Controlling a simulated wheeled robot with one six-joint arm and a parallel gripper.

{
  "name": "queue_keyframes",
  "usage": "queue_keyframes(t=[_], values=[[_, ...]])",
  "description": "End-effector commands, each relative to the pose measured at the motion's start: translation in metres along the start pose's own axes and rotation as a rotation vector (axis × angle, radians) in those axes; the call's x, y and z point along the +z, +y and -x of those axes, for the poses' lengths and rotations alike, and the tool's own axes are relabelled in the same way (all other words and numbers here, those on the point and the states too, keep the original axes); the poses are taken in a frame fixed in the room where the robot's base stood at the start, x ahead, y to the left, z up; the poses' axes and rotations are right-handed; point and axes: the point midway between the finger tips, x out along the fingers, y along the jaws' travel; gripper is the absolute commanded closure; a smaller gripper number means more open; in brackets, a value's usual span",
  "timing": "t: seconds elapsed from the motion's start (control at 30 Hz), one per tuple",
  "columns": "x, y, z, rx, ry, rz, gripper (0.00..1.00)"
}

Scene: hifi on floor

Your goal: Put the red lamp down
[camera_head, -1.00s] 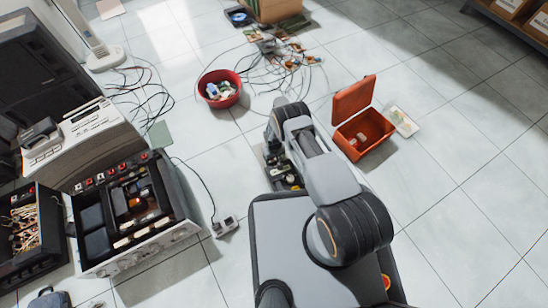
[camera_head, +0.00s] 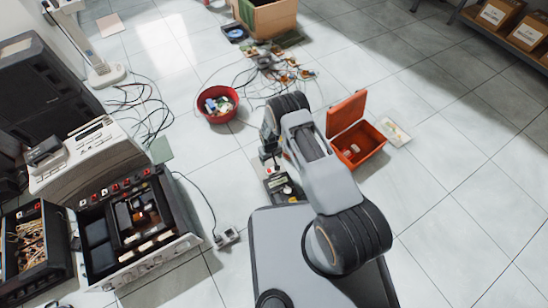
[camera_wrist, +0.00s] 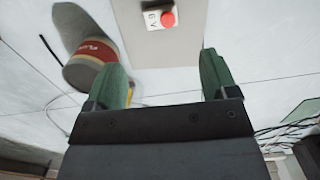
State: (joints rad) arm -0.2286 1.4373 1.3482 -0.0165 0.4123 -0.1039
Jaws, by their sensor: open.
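The red lamp (camera_wrist: 169,19) is a small red dome on a white square base marked "6V". In the wrist view it rests on a flat grey-beige surface (camera_wrist: 150,48), beyond my fingertips and apart from them. My gripper (camera_wrist: 163,80) is open, with its two green fingers spread and nothing between them. In the head view my gripper (camera_head: 268,155) hangs at the left of my arm, above a small light-topped box (camera_head: 277,184) on the floor just beyond my base. The lamp is too small to tell clearly there.
A cylinder with a red band (camera_wrist: 92,62) stands left of my fingers. A red bowl (camera_head: 218,118) of small parts and an open orange case (camera_head: 370,158) stand on the floor. Opened equipment (camera_head: 165,245) and cables fill the left.

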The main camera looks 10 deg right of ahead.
Motion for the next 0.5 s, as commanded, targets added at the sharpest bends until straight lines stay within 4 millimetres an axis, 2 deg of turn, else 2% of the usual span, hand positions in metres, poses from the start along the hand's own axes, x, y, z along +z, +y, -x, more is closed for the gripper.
queue_keyframes(t=[0.17, 0.27, 0.37, 0.5], values=[[-0.002, 0.001, 0.013, 0.000, 0.004, -0.003, 0.21], [-0.009, 0.006, 0.036, 0.001, 0.017, -0.014, 0.21], [-0.017, 0.013, 0.078, 0.003, 0.036, -0.035, 0.21], [-0.020, 0.027, 0.155, 0.006, 0.068, -0.074, 0.21]])
